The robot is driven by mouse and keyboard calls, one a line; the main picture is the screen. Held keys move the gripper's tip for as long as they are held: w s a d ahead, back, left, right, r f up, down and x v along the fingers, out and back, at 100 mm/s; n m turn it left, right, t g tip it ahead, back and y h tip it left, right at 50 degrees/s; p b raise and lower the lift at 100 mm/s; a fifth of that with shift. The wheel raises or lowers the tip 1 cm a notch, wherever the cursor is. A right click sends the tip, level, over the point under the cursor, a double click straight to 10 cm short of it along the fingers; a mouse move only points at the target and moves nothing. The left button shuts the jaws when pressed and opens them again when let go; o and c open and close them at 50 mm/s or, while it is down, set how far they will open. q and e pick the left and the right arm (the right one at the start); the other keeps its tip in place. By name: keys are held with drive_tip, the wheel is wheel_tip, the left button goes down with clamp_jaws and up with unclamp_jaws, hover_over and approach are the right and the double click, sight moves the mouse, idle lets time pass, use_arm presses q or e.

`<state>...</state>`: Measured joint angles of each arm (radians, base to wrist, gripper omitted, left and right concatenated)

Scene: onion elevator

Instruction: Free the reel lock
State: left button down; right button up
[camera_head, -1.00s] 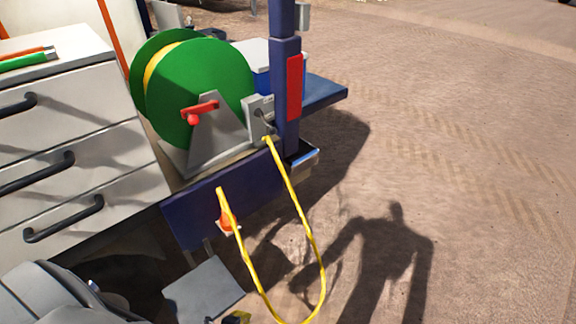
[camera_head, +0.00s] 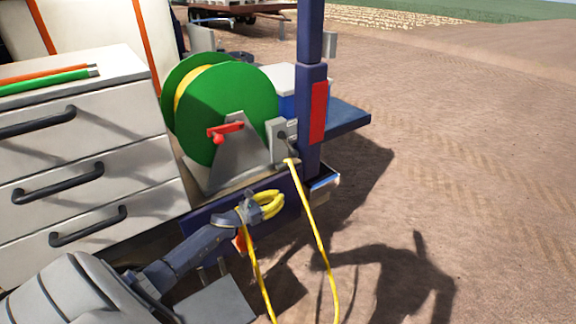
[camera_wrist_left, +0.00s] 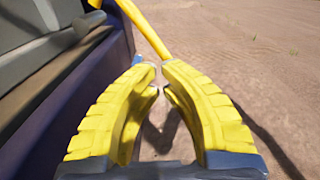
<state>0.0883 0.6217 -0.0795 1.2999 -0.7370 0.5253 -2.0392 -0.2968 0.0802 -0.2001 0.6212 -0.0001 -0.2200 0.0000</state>
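The green reel (camera_head: 240,95), wound with yellow hose, stands on a grey bracket (camera_head: 222,165) on the vehicle's deck. A red handle (camera_head: 225,131) sits on the bracket's front. A grey block (camera_head: 279,143) with a small dark lever (camera_head: 283,136) stands right of it; I cannot tell which part is the lock. The yellow hose (camera_head: 313,225) hangs from below the block. My left gripper (camera_head: 280,205) is below the reel, in front of the dark blue deck edge.
A white drawer cabinet (camera_head: 120,140) with black handles stands at the left, with orange and green bars on top. A dark blue post (camera_head: 308,95) rises right of the reel. Open ground lies to the right.

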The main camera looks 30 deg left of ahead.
sight(288, 145)
use_arm(q)
drive_tip(key=w+a+r+m, duration=0.1)
drive_tip(key=a+r+m, duration=0.2)
drive_tip(key=a+r, duration=0.2)
wheel_tip(288, 145, up, 4)
drive_tip(key=shift+w+a+f+t+h, duration=0.15)
drive_tip(key=shift+a+f+t+h, duration=0.15)
drive_tip(key=shift+h, duration=0.1)
drive_tip(key=x, duration=1)
drive_tip(key=shift+d, duration=0.15)
